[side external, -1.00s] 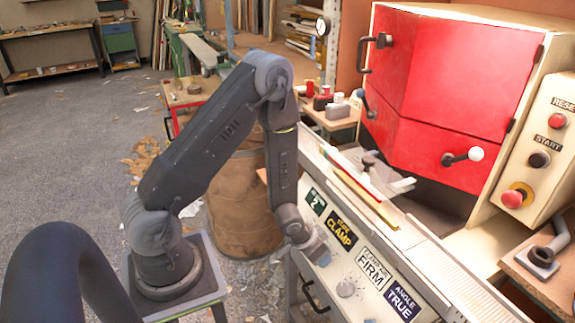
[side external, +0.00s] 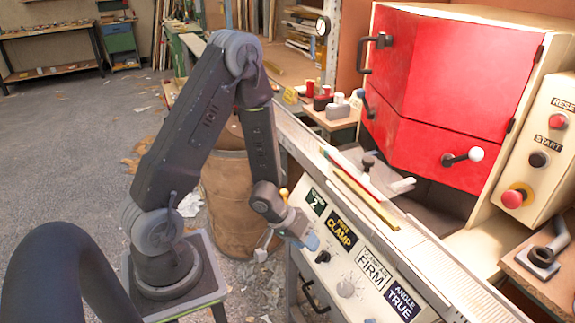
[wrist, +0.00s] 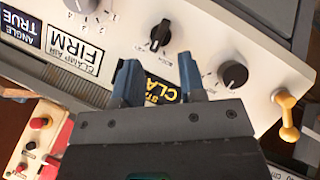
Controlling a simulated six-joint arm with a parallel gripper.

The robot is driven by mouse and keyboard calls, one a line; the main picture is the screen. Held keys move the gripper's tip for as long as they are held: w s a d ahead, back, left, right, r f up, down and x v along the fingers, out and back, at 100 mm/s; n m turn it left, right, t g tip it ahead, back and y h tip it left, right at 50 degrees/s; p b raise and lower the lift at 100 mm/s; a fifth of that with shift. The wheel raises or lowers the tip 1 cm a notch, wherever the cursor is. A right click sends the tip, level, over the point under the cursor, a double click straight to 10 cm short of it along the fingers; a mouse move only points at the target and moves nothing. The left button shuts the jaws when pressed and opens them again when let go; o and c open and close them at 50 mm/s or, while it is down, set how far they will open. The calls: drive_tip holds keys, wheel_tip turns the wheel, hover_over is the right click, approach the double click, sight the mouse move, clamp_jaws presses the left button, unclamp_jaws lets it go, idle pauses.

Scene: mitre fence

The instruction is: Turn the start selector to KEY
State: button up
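The start selector (wrist: 160,36) is a black pointer knob on the cream panel (wrist: 255,40) in the wrist view, where the panel appears upside down. It also shows in the side view (side external: 323,257), below the black sign (side external: 342,232) with yellow lettering that reads CLAMP. The small markings around the knob are too small to read, so I cannot tell its exact setting. My gripper (wrist: 157,80) is open and empty, its two blue fingers apart in front of the panel, partly hiding the CLAMP sign. The selector lies beyond the fingertips in that view, apparently untouched.
A round black knob (wrist: 232,74) and a yellow handle (wrist: 288,115) are close to the fingers. The panel also bears FIRM (side external: 371,268) and TRUE (side external: 402,301) signs and a pale knob (side external: 346,288). A dark handle (side external: 315,296) sticks out below.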

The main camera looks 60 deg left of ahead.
drive_tip(key=a+r+m+t+y, duration=0.1)
drive_tip(key=a+r+y, duration=0.15)
drive_tip(key=r, duration=0.55)
drive_tip(key=a+r+t+y, duration=0.1)
drive_tip(key=a+r+y, duration=0.15)
drive_tip(key=r, duration=0.55)
drive_tip(key=s+d+r, duration=0.2)
drive_tip(key=r, duration=0.2)
drive_tip(key=s+d+r+m+g+y, duration=0.1)
drive_tip(key=s+d+r, duration=0.1)
drive_tip(key=r, duration=0.2)
drive_tip(key=shift+s+d+g+y, duration=0.15)
drive_tip(key=shift+s+g+y, duration=0.15)
drive_tip(key=shift+s, duration=0.05)
drive_tip(key=shift+c, duration=0.2)
